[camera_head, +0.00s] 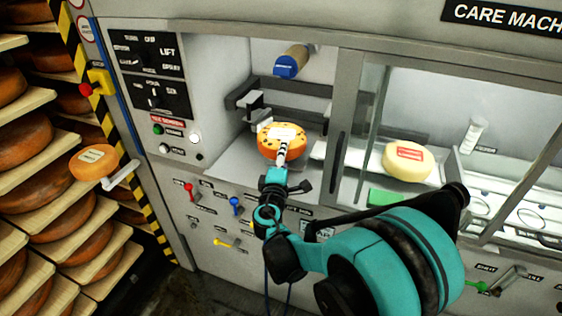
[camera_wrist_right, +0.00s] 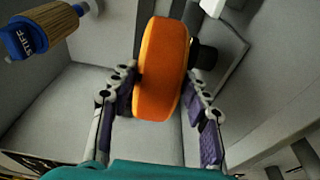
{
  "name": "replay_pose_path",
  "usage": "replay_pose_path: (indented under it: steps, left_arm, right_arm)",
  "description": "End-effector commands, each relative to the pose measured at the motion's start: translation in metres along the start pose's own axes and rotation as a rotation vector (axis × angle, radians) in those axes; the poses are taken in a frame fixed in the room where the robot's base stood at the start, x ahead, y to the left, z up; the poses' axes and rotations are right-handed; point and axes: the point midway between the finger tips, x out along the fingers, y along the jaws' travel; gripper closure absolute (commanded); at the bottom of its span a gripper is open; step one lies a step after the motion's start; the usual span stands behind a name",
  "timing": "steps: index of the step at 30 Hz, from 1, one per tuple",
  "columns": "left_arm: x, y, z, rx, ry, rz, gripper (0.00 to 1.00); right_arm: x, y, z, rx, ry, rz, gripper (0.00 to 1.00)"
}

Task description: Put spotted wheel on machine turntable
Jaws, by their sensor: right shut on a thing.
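The spotted wheel (camera_head: 270,143) is orange with dark spots and a white label, inside the open left bay of the machine (camera_head: 228,165). My right gripper (camera_head: 283,155) reaches into the bay from the front and is shut on this wheel. In the right wrist view the orange wheel (camera_wrist_right: 161,75) stands edge-on between the two fingers of my right gripper (camera_wrist_right: 160,98). No turntable can be clearly made out; a dark round part (camera_wrist_right: 204,57) shows behind the wheel. My left gripper is not in view.
A blue-ended "STIFF" brush (camera_head: 287,69) hangs above the wheel, also in the wrist view (camera_wrist_right: 26,38). A dark rail frame (camera_head: 240,98) lies behind. A pale yellow wheel (camera_head: 407,160) sits in the right bay. Another orange wheel (camera_head: 93,162) is at the shelves, left.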

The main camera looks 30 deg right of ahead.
Motion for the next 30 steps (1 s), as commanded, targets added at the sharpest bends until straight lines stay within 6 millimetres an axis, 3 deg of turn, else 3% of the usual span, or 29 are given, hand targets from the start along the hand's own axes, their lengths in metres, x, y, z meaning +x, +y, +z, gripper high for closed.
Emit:
replay_pose_path:
  steps: [24,30]
  left_arm:
    - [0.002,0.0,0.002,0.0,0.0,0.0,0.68]
    - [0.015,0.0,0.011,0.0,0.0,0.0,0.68]
  right_arm:
    - [0.071,0.0,0.015,-0.001,-0.002,0.001,1.0]
    - [0.07,-0.018,0.014,-0.001,0.0,0.001,1.0]
